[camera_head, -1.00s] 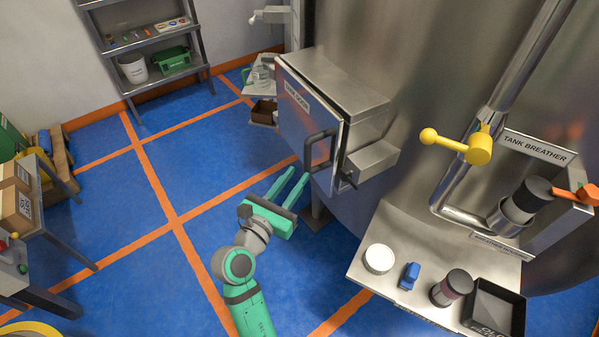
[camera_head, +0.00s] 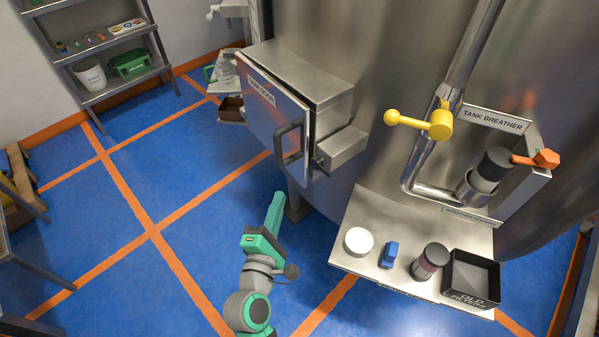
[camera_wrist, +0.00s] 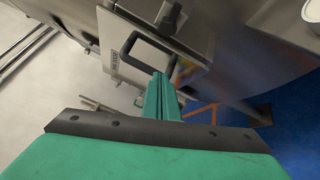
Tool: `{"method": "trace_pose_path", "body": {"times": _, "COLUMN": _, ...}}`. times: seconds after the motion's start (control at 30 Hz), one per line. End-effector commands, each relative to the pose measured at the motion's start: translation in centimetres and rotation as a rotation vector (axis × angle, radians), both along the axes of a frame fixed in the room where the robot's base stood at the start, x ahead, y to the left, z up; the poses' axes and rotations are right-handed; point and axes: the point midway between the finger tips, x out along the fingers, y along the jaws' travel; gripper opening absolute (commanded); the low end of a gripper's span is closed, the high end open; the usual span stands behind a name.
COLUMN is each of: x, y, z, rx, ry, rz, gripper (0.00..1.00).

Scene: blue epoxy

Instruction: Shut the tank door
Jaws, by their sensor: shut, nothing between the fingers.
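The tank door (camera_head: 268,112) is a flat metal panel on the front of a steel box housing (camera_head: 305,75) on the tank. It has a dark loop handle (camera_head: 289,143). My green gripper (camera_head: 278,197) is shut and empty, below and in front of the handle. In the wrist view, the shut fingers (camera_wrist: 161,78) point toward the door (camera_wrist: 138,62), with the handle (camera_wrist: 135,40) just beyond their tips. I cannot tell whether they touch it.
A latch block (camera_head: 343,148) sticks out beside the door. A steel shelf (camera_head: 350,262) at right carries a white lid, a blue item, a dark jar and a black bin (camera_head: 470,290). A yellow valve handle (camera_head: 420,122) stands above. Blue floor left of my arm is clear.

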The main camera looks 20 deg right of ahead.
Motion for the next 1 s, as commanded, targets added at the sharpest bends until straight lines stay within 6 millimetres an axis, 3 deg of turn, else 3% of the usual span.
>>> {"method": "trace_pose_path", "body": {"times": 0.2, "x": -1.9, "y": 0.1, "z": -0.3, "rx": 0.249, "ry": -0.149, "rz": 0.038, "gripper": 0.0}}
{"method": "trace_pose_path", "body": {"times": 0.43, "x": -1.7, "y": -0.1, "z": -0.2, "rx": 0.313, "ry": -0.189, "rz": 0.049, "gripper": 0.0}}
{"method": "trace_pose_path", "body": {"times": 1.0, "x": 6.5, "y": -4.8, "z": -0.1, "rx": 0.309, "ry": -0.189, "rz": 0.044, "gripper": 0.0}}
